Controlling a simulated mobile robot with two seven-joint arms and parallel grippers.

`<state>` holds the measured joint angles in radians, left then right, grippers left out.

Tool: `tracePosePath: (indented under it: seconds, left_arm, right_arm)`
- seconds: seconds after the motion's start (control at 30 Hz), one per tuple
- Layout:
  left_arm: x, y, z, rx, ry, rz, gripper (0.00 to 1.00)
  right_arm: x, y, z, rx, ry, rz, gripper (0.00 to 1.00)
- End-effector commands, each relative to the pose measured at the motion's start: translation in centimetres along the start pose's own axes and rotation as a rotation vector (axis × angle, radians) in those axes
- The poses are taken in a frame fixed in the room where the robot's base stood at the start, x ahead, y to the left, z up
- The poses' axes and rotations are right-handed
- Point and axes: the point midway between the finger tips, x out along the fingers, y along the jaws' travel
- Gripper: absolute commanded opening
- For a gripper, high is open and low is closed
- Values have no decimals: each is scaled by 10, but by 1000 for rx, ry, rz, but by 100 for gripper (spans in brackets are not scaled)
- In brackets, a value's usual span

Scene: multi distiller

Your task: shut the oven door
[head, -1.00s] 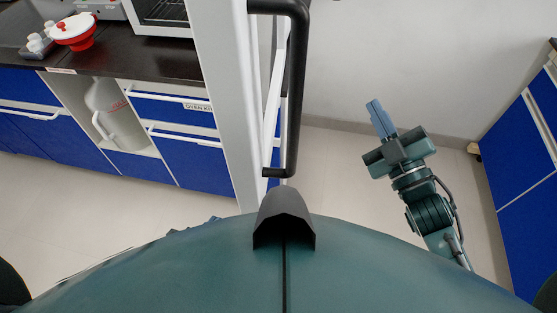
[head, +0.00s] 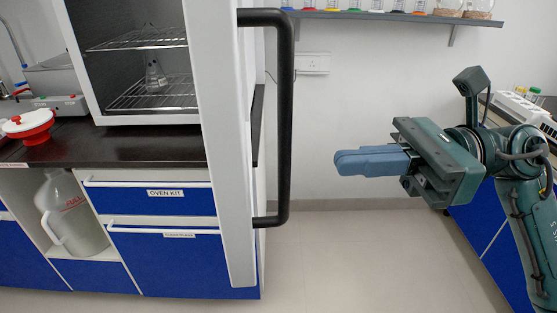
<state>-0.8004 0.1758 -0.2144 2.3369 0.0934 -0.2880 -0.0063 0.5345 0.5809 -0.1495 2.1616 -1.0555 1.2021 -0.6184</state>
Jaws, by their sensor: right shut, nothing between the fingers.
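The oven door (head: 222,150) stands open and is seen nearly edge-on, as a tall white panel. Its black bar handle (head: 285,120) is on the right side of the panel. The oven (head: 150,118) sits on the dark bench behind the door, with its inside in view. Two wire racks show in it, and a glass flask (head: 155,75) stands on the lower one. My right gripper (head: 338,163) is shut and empty, pointing left. It is to the right of the handle and apart from it. My left gripper is not in view.
A dark bench top (head: 110,143) with blue drawers (head: 150,198) is at the left. A red and white pot (head: 27,124) and a large white jug (head: 72,215) are farther left. A shelf (head: 380,16) hangs on the back wall. The floor between door and right arm is clear.

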Motion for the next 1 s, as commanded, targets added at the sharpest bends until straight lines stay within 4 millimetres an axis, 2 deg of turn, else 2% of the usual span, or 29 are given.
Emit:
tracePosePath:
  seconds: [0.03, 0.2, 0.4, 0.6, 1.0]
  left_arm:
    - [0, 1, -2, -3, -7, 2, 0]
    - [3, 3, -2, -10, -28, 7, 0]
    - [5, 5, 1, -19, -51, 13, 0]
    - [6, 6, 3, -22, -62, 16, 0]
    - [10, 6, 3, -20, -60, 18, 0]
  right_arm:
    - [12, 1, 4, -2, -3, 4, 0]
    - [48, 1, 3, 0, -4, 4, 0]
    - [78, 1, 2, 2, -5, 3, 0]
    - [89, 0, 1, 2, -4, 0, 0]
    - [90, 0, 0, 3, -3, 0, 0]
